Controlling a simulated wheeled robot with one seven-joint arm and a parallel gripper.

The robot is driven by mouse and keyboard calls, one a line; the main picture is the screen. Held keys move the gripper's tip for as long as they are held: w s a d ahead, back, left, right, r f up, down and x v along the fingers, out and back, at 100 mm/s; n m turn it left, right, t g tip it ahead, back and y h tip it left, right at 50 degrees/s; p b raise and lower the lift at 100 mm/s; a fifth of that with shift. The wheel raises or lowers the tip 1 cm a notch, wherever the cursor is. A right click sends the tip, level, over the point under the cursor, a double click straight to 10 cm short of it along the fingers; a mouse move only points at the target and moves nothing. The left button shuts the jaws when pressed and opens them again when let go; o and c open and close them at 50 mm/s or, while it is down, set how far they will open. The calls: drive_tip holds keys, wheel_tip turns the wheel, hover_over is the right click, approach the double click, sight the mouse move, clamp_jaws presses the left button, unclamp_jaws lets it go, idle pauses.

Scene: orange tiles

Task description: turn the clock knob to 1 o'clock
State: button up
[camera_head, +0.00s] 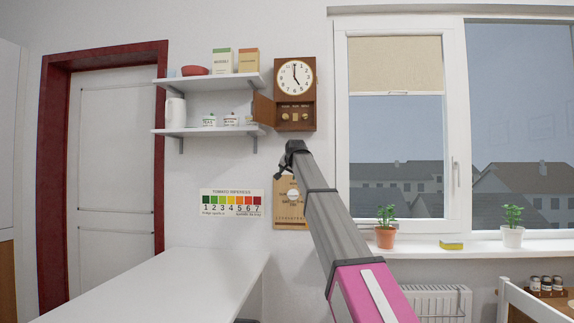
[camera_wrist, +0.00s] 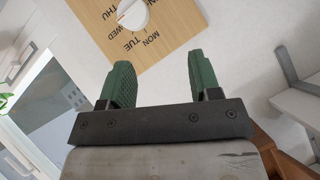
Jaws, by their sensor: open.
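The wooden wall clock (camera_head: 295,77) hangs between the shelves and the window. One hand points up to 12 and another to about 5. Below its face is an open compartment with small brass knobs (camera_head: 285,116); their markings are too small to read. A small wooden door (camera_head: 263,110) stands open at its left. My gripper (camera_head: 289,150) is below the clock, apart from it. In the wrist view its green fingers (camera_wrist: 163,75) are spread and empty. The clock's knobs do not show clearly there.
A wooden day-dial board (camera_head: 290,218) with a white knob (camera_wrist: 133,14) hangs below the clock, partly behind my arm. Shelves (camera_head: 208,131) with jars and boxes are left of the clock. A window (camera_head: 395,130) is on the right, a white table (camera_head: 170,290) below.

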drive_tip(key=shift+f, duration=0.7)
drive_tip(key=shift+r, duration=0.15)
drive_tip(key=m+t+y, duration=0.2)
drive_tip(key=m+y, duration=0.3)
drive_tip(key=y, duration=0.4)
approach(286, 116)
drive_tip(key=x, duration=1)
drive_tip(key=c, duration=0.9)
